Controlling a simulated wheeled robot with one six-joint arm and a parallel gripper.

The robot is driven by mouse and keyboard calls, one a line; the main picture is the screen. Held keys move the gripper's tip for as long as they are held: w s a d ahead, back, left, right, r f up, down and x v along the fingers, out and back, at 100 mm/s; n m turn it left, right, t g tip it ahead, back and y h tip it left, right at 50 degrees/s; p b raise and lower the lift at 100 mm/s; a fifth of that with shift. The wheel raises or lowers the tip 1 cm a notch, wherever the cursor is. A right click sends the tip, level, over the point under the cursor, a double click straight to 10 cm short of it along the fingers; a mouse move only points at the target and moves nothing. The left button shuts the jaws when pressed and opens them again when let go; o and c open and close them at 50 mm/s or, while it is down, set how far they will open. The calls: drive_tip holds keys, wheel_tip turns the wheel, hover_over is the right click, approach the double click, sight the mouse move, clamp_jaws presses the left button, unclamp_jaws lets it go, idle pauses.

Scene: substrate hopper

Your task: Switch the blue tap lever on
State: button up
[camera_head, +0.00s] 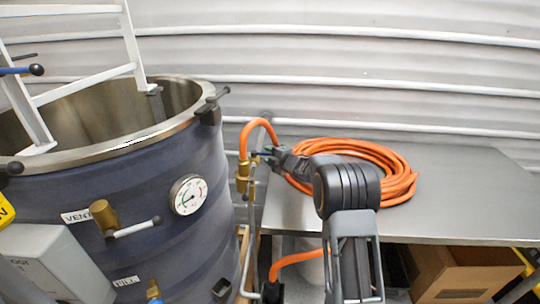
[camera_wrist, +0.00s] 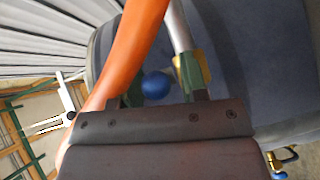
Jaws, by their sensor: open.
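The blue tap lever shows in the wrist view as a round blue knob (camera_wrist: 156,86) between my gripper's fingers (camera_wrist: 162,88). The fingers are apart, one on each side of the knob; contact is not clear. In the head view my gripper (camera_head: 270,156) reaches the brass tap (camera_head: 243,176) beside the vessel, where an orange hose (camera_head: 258,123) joins. Only a small bluish bit of the lever shows there, mostly hidden by the gripper. Which way the lever is turned cannot be told.
The dark blue vessel (camera_head: 150,200) stands left, with a dial gauge (camera_head: 188,195) and a brass valve (camera_head: 104,214). A grey table (camera_head: 460,190) at right carries the coiled orange hose (camera_head: 365,160). A cardboard box (camera_head: 465,275) sits underneath.

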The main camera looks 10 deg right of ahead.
drive_tip(key=shift+c, duration=0.3)
clamp_jaws()
